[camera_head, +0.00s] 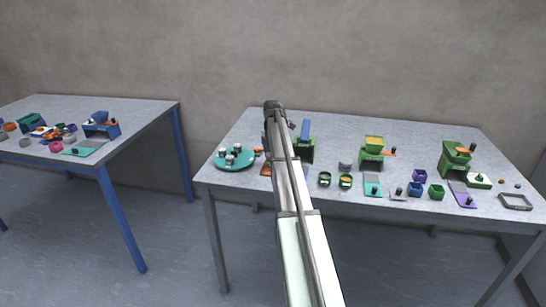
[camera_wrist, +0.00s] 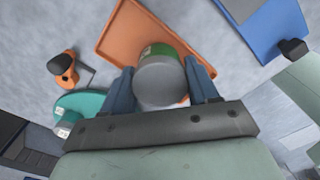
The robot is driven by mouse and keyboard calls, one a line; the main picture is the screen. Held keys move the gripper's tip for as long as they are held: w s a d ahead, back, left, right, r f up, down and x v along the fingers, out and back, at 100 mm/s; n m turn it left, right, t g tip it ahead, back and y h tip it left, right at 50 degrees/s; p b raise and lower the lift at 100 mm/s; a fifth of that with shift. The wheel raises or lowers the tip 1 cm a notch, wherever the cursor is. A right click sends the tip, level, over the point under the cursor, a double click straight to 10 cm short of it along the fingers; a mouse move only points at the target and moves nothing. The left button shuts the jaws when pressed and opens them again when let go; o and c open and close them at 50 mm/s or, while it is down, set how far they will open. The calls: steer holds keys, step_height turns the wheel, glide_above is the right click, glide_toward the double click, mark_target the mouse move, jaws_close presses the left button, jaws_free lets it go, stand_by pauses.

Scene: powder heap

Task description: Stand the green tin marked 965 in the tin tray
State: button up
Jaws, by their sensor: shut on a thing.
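My gripper (camera_wrist: 162,88) is shut on a tin (camera_wrist: 160,82) with a grey round end and a green side, one dark blue finger on each side. No number can be read on it. The tin is over the near end of a shallow orange tray (camera_wrist: 117,38) with a raised rim; I cannot tell whether it touches the tray floor. In the head view my arm hides the gripper, the held tin and most of the orange tray (camera_head: 265,170).
A teal round tray (camera_head: 234,165) with small tins stands left of my arm. Green machines (camera_head: 372,153) (camera_head: 456,158) and small boxes (camera_head: 436,192) fill the right side.

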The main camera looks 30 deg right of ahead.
steer(key=shift+f, duration=0.25)
steer(key=o, duration=1.1)
step_height(320, 180, up, 12)
steer(key=shift+r, duration=0.15)
steer(key=shift+w+a, duration=0.1)
stand_by(0.4)
